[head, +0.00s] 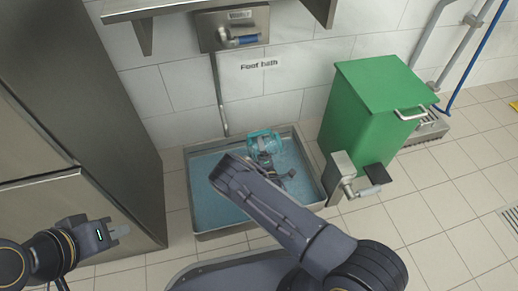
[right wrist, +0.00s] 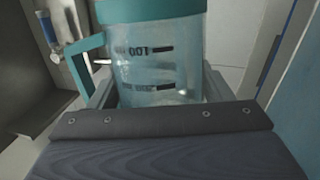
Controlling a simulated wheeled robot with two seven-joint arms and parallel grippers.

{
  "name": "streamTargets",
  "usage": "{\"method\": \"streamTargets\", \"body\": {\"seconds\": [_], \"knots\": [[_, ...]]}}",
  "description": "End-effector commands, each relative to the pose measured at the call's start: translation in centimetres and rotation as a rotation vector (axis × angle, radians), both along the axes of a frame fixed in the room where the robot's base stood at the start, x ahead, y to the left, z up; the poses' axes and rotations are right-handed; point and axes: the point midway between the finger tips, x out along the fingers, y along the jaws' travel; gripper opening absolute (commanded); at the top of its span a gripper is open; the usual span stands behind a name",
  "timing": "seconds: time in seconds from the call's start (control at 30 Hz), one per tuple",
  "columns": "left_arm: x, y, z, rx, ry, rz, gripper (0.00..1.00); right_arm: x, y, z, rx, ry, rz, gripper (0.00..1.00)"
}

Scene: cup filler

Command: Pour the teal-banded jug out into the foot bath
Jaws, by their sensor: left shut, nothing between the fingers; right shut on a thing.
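The foot bath (head: 207,213) is a rectangular metal basin with blue water, on the floor against the tiled wall. The clear jug (head: 264,143) with its teal band is over the basin's back part in the head view. My right gripper (head: 281,176) is shut on the jug. In the right wrist view the jug (right wrist: 155,65) fills the middle between the fingers, with its teal handle at left and dark scale marks. I cannot tell its exact tilt or how much is inside. My left gripper (head: 122,231) is shut and empty, left of the basin.
A green pedal bin (head: 365,115) stands close to the basin's right. A steel cabinet (head: 110,120) is at the left. A wall unit with a blue-handled valve (head: 235,28) and a pipe is above the basin. Tiled floor is clear at the right front.

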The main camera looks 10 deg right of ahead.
Motion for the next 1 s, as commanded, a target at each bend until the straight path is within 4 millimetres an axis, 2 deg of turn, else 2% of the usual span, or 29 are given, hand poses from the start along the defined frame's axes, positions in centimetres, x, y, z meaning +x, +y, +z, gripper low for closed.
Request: {"method": "streamTargets", "body": {"seconds": [0.27,0.3,0.43,0.6,0.8,1.0], "knots": [[0.0,0.0,0.1,0.0,0.0,0.0,0.0,0.2,-2.2,1.3,0.577,0.015,-0.007,0.47],[0.0,0.0,0.9,0.0,0.0,0.0,0.0,0.2,-2.2,2.2,0.683,0.018,-0.008,0.47],[0.0,0.0,2.1,0.0,0.0,0.0,0.0,0.2,-2.2,3.4,1.011,0.03,-0.008,0.47],[0.0,0.0,2.1,0.0,0.0,0.0,0.0,0.1,-1.0,3.4,1.383,0.045,-0.004,0.47],[0.0,0.0,2.0,0.0,0.0,0.0,0.0,0.0,-0.1,3.5,1.618,0.055,-0.002,0.47],[0.0,0.0,2.0,0.0,0.0,0.0,0.0,0.0,0.1,3.5,1.666,0.058,0.001,0.47]]}}
